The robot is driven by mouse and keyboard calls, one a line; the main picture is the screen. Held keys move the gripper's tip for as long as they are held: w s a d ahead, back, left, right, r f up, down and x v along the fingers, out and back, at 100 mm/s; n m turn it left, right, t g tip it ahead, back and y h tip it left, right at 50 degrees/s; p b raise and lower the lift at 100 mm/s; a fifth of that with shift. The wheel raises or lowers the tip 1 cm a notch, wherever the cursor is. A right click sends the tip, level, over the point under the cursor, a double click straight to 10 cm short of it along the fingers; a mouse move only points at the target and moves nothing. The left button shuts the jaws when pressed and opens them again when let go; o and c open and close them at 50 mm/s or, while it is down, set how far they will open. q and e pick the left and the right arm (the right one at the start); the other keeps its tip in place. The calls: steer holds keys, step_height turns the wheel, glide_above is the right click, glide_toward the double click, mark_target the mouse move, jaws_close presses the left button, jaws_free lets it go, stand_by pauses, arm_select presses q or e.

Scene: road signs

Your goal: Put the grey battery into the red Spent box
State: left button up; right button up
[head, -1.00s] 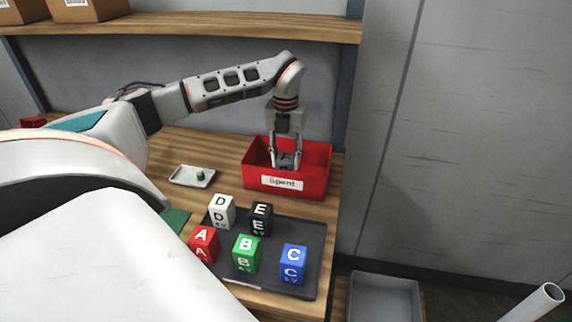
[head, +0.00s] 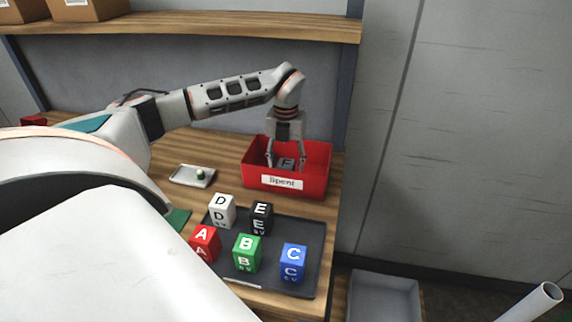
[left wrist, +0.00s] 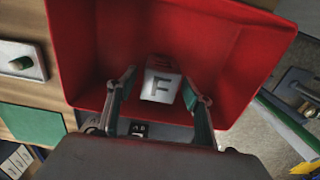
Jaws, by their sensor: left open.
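The grey battery, a cube marked F (head: 286,163), is inside the red Spent box (head: 315,183). In the left wrist view the grey battery (left wrist: 160,84) sits between the spread fingers, with red box floor around it. My left gripper (head: 286,162) reaches down into the red box and is open, its fingers to either side of the battery. In the left wrist view the left gripper (left wrist: 158,88) shows a gap between finger and battery on each side. My right gripper is not in view.
A dark tray (head: 308,232) in front of the box holds several lettered cubes: white D, black E, red A, green B and blue C. A small white dish (head: 185,180) with a green item stands left of the box. A grey bin (head: 384,295) is lower right.

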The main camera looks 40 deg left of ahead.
arm_select(q)
step_height(320, 180, up, 12)
steer(key=shift+r, duration=0.15)
stand_by(0.4)
stand_by(0.5)
